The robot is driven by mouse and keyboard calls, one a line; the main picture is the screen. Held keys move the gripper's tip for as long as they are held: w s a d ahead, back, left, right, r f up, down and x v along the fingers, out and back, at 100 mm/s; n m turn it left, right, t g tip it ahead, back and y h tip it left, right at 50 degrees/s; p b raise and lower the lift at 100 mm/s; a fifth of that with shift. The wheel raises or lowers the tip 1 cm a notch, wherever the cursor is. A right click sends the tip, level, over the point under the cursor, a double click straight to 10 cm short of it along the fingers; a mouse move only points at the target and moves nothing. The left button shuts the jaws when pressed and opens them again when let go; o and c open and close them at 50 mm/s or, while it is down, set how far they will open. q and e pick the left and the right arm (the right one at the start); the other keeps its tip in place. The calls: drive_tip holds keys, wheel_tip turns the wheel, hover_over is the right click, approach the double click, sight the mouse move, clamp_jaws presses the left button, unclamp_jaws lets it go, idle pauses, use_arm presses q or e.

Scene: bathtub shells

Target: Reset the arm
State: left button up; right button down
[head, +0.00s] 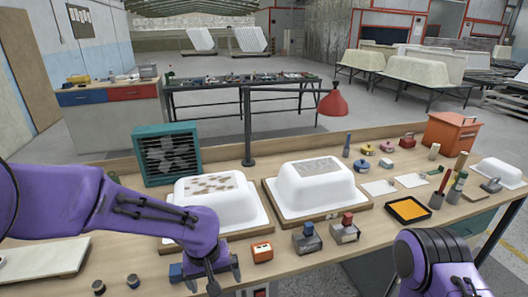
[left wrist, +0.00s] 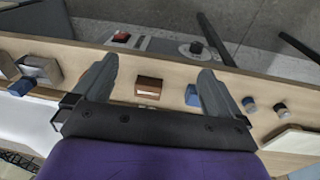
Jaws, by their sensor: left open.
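My left arm reaches in from the left over the workbench. Its gripper (head: 213,284) hangs near the bench's front edge, in front of the left white tub shell (head: 190,192). In the left wrist view the two fingers of the left gripper (left wrist: 155,85) are spread wide with nothing held. A small orange box (head: 262,252) stands to its right; a brown-orange block (left wrist: 148,88) shows between the fingers in the wrist view, apart from them. My right arm shows at the lower right, but its gripper is out of view.
The right tub shell (head: 290,190) sits on a wooden board. A red lamp (head: 333,103), teal fan (head: 167,154), yellow tray (head: 408,209) and small jars (head: 133,281) also occupy the bench.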

use_arm(q)
drive_tip(key=w+a+f+n+t+h, duration=0.1)
drive_tip(key=w+f+t+h, duration=0.1)
drive_tip(key=w+f+t, duration=0.3)
drive_tip(key=s+a+f+n+t+y+b, duration=0.1)
drive_tip(key=s+a+f+n+y, duration=0.15)
drive_tip(key=s+a+f, duration=0.65)
drive_tip(key=s+a+f+g+y, duration=0.1)
drive_tip(key=s+a+f, duration=0.2)
drive_tip(key=s, duration=0.3)
drive_tip(key=s+a+f+g+y+b, duration=0.1)
drive_tip(key=s+a+f, duration=0.1)
drive_tip(key=s+f, duration=0.3)
drive_tip(key=s+a+f+g+y, duration=0.1)
drive_tip(key=s+a+f+g, duration=0.1)
drive_tip(key=s+f, duration=0.3)
drive_tip(key=s+a, duration=0.1)
drive_tip(key=s, duration=0.3)
drive_tip(key=shift+s+a+n+y, duration=0.25)
drive_tip(key=shift+a+n+y, duration=0.05)
drive_tip(key=shift+n+y, duration=0.05)
use_arm(e)
drive_tip(key=f, duration=0.2)
drive_tip(key=shift+w+f, duration=0.25)
drive_tip(key=shift+f, duration=0.1)
